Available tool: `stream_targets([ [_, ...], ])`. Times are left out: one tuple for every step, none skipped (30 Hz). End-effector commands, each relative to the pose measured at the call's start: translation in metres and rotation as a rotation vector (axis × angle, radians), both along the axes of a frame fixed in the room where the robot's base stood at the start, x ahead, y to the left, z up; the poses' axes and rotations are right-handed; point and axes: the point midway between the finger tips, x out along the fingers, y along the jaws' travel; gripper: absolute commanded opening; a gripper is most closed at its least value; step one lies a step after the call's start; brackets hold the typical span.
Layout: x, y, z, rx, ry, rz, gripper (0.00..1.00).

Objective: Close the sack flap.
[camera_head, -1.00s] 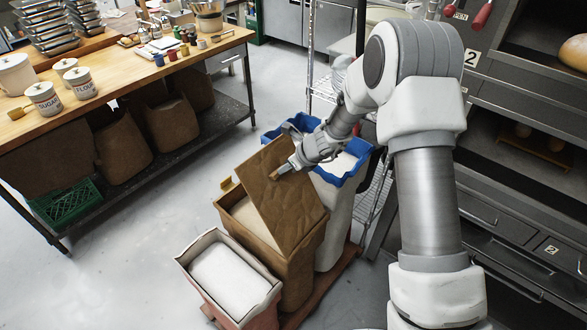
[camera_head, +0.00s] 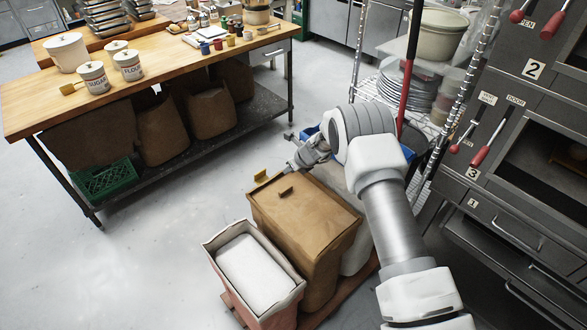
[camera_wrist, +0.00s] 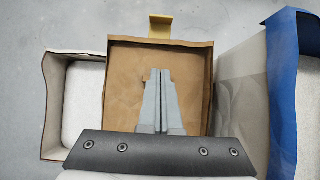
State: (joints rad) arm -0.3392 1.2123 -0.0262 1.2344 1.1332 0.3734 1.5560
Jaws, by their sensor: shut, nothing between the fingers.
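The brown sack (camera_head: 315,265) stands between a red-sided open sack and a pale sack. Its tan flap (camera_head: 318,210) lies across the top, about level with the rim, and covers the mouth. I cannot tell whether it touches the rim all round. My gripper (camera_head: 292,166) is shut and empty, by the flap's far side. In the wrist view my gripper (camera_wrist: 160,72) points over the flap (camera_wrist: 190,62), with the yellow tab (camera_wrist: 160,26) ahead.
The red-sided sack (camera_head: 219,272) with white contents stands open at left. A blue-rimmed container (camera_wrist: 284,75) is at right in the wrist view, mostly behind my arm in the head view. A wooden table (camera_head: 150,75) is at left, dark ovens (camera_head: 520,130) at right. Floor (camera_head: 170,230) at left is clear.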

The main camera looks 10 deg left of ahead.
Motion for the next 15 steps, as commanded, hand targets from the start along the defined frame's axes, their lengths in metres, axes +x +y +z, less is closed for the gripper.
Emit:
stream_targets([
  [0.001,0.005,-0.010,-0.020,0.009,0.010,0.00],
  [0.002,0.006,-0.013,-0.030,0.016,0.008,0.00],
  [0.003,0.008,-0.017,-0.043,0.025,0.009,0.00],
  [0.004,0.009,-0.021,-0.051,0.034,0.009,0.00],
  [0.005,0.010,-0.024,-0.061,0.040,0.008,0.00],
  [0.007,0.011,-0.028,-0.075,0.050,0.009,0.00],
  [0.008,0.013,-0.032,-0.084,0.058,0.008,0.00],
  [0.009,0.014,-0.035,-0.093,0.066,0.008,0.00],
  [0.010,0.015,-0.040,-0.106,0.076,0.007,0.00],
  [0.011,0.016,-0.043,-0.115,0.083,0.007,0.00],
  [0.012,0.017,-0.047,-0.124,0.091,0.006,0.00],
  [0.013,0.018,-0.051,-0.138,0.101,0.007,0.00],
  [0.013,0.019,-0.055,-0.146,0.108,0.006,0.00],
  [0.014,0.020,-0.058,-0.156,0.115,0.005,0.00],
  [0.015,0.021,-0.063,-0.168,0.126,0.006,0.00],
])
